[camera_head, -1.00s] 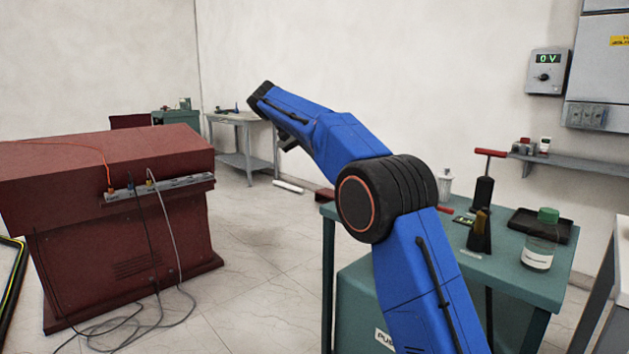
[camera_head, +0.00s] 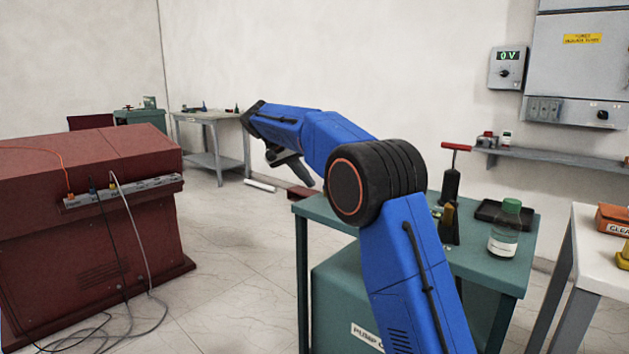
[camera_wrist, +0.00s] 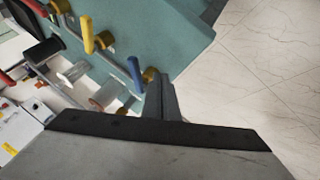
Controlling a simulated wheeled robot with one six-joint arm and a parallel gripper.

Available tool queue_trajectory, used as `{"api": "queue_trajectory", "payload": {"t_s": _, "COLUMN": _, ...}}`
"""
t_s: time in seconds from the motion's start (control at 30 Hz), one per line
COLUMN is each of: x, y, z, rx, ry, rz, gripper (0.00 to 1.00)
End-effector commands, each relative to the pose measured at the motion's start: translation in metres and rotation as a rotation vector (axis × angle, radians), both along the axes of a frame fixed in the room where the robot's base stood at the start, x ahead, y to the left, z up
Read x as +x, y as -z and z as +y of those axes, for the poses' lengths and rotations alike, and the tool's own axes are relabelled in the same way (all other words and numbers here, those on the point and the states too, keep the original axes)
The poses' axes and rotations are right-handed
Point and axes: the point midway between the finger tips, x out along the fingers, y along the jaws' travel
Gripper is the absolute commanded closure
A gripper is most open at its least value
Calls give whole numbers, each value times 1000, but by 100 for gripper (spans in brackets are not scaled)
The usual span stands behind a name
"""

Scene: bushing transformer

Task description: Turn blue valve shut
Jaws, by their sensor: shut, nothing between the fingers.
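The blue valve (camera_wrist: 135,73) shows in the wrist view as a blue lever beside a brass fitting on a teal surface. My gripper (camera_wrist: 157,82) is shut and empty, with its dark fingers just right of the blue lever and close to the brass fitting. I cannot tell whether they touch it. A yellow lever (camera_wrist: 88,36) and a red lever (camera_wrist: 36,8) lie farther up and left. In the head view my gripper (camera_head: 298,174) hangs below the blue arm, and the blue valve is not seen there.
Metal pipes (camera_wrist: 104,96) and a white panel (camera_wrist: 14,130) lie left of the gripper in the wrist view. Pale floor is clear at right. In the head view, a teal table (camera_head: 480,262) with a bottle stands close to the arm, and a dark red cabinet (camera_head: 90,230) stands left.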

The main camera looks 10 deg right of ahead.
Motion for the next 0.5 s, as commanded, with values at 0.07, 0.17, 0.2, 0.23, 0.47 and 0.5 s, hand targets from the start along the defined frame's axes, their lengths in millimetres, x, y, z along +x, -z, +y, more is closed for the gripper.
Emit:
{"api": "queue_trajectory", "payload": {"t_s": 0.07, "x": -5, "y": -2, "z": -10, "rx": 1, "ry": 1, "rz": -2, "gripper": 100}}
{"api": "queue_trajectory", "payload": {"t_s": 0.17, "x": -8, "y": -2, "z": -17, "rx": 0, "ry": 0, "rz": -2, "gripper": 100}}
{"api": "queue_trajectory", "payload": {"t_s": 0.2, "x": -9, "y": -1, "z": -19, "rx": -1, "ry": 0, "rz": -1, "gripper": 100}}
{"api": "queue_trajectory", "payload": {"t_s": 0.23, "x": -10, "y": -1, "z": -21, "rx": -1, "ry": 0, "rz": -1, "gripper": 100}}
{"api": "queue_trajectory", "payload": {"t_s": 0.47, "x": -11, "y": -2, "z": -24, "rx": 0, "ry": -1, "rz": -2, "gripper": 100}}
{"api": "queue_trajectory", "payload": {"t_s": 0.5, "x": -11, "y": -2, "z": -24, "rx": 0, "ry": -1, "rz": -2, "gripper": 100}}
